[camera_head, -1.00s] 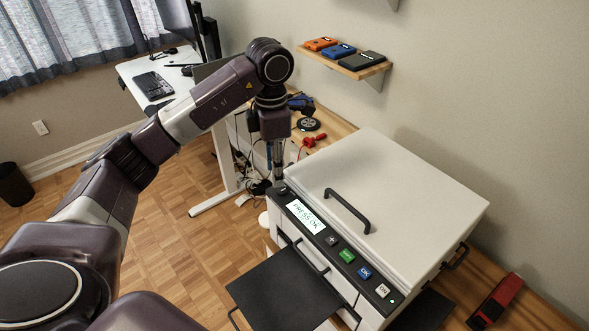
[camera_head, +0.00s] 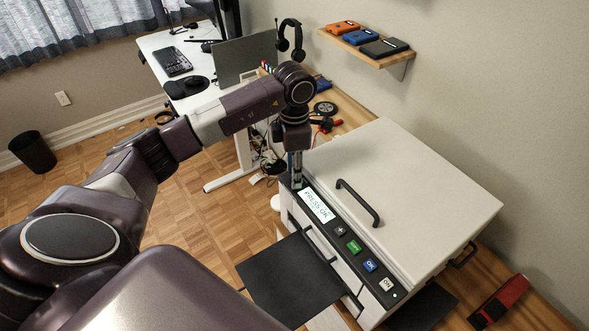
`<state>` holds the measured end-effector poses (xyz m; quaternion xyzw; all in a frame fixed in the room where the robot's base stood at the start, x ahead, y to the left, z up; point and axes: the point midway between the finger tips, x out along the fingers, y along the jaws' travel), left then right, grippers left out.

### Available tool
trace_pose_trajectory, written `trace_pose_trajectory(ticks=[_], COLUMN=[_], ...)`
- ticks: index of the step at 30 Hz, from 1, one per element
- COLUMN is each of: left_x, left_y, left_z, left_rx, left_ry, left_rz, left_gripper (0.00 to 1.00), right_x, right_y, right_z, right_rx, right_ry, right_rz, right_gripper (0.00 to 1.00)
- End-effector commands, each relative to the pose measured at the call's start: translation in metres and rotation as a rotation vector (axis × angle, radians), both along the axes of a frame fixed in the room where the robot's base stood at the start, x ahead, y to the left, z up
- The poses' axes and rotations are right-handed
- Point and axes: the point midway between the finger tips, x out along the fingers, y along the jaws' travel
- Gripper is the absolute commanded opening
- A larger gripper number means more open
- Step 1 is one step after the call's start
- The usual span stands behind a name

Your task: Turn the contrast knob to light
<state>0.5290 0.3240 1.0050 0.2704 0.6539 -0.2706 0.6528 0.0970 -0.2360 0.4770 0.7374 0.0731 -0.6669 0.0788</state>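A white copier-like machine (camera_head: 400,170) has a dark control strip (camera_head: 325,234) along its front edge. The strip carries a lit display (camera_head: 317,205) reading "PRESS OK", a dark "+" button (camera_head: 340,230), a green button (camera_head: 354,246), a blue button (camera_head: 370,265) and a pale button (camera_head: 386,284). My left gripper (camera_head: 297,182) points down at the strip's far left end, beside the display. Its fingers look narrow and close together; their gap cannot be made out. No contrast knob can be made out; the gripper covers that end. My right gripper is not in view.
A black tray (camera_head: 290,280) sticks out from the machine's front. A black handle (camera_head: 358,203) rises from its lid. A wall shelf (camera_head: 368,53) holds several small devices. A red tool (camera_head: 500,300) lies at the lower right. A white desk (camera_head: 200,100) stands behind.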

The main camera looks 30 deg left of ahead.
Motion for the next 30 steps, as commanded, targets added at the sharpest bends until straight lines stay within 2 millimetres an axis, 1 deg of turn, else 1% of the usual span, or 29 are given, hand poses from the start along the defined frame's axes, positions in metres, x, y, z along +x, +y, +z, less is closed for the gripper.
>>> trace_pose_trajectory(ticks=[1,3,12,13,23,30], left_x=[0.0,0.0,0.0,0.0,0.001,0.001], left_y=[0.0,0.0,0.0,0.0,0.0,0.0], left_z=[0.0,0.0,0.0,0.0,0.0,-0.001], left_rx=[0.0,0.0,-0.001,-0.001,-0.001,-0.002], left_ry=[0.0,0.0,-0.001,-0.001,-0.002,-0.004], left_rz=[0.0,0.0,0.0,0.0,0.032,0.161], left_gripper=[0.35,0.34,0.01,0.0,0.0,0.0], right_x=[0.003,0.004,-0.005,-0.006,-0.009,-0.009], right_y=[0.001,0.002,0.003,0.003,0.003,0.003], right_z=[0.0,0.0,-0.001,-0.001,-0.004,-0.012], right_rx=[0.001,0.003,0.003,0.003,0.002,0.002], right_ry=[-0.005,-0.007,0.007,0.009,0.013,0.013], right_rz=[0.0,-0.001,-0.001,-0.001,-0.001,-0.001], right_gripper=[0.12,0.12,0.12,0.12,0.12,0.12])
